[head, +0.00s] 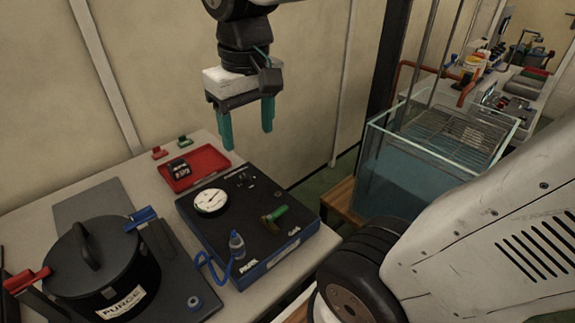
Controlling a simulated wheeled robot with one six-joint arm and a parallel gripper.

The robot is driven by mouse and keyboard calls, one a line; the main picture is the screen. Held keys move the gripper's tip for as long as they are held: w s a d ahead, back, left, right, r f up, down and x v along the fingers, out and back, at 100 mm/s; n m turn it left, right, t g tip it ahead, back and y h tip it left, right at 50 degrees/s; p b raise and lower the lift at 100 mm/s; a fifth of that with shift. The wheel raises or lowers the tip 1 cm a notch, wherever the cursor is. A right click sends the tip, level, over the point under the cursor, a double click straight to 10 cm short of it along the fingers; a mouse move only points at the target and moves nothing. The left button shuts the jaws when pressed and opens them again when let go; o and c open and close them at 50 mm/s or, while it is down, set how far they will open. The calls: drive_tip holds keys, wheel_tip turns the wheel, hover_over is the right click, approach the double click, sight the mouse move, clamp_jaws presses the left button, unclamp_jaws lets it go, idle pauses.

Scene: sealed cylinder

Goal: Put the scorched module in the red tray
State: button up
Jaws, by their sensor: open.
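The shallow red tray (214,157) lies on the bench near the wall. A small dark block (179,167) with pale and reddish markings sits inside its left part; I cannot tell for sure whether it is the scorched module. My gripper (247,139) hangs in the air, to the right of the tray in the picture and above the back of the gauge box. Its two teal fingers point down, apart and with nothing between them. No other module is in plain view.
A black lidded vessel (90,262) marked PURGE has red and blue clamps. Beside it is a blue-black box (245,205) with a gauge, green-handled valve and blue hose. A grey plate (92,207) is bare. A glass water tank (415,165) stands right, beyond a gap.

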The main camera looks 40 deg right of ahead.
drive_tip(key=s+f, duration=0.3)
drive_tip(key=s, duration=0.6)
drive_tip(key=shift+s+d+f, duration=0.15)
drive_tip(key=shift+d+f, duration=0.05)
drive_tip(key=shift+f, duration=0.1)
drive_tip(key=shift+t, duration=0.3)
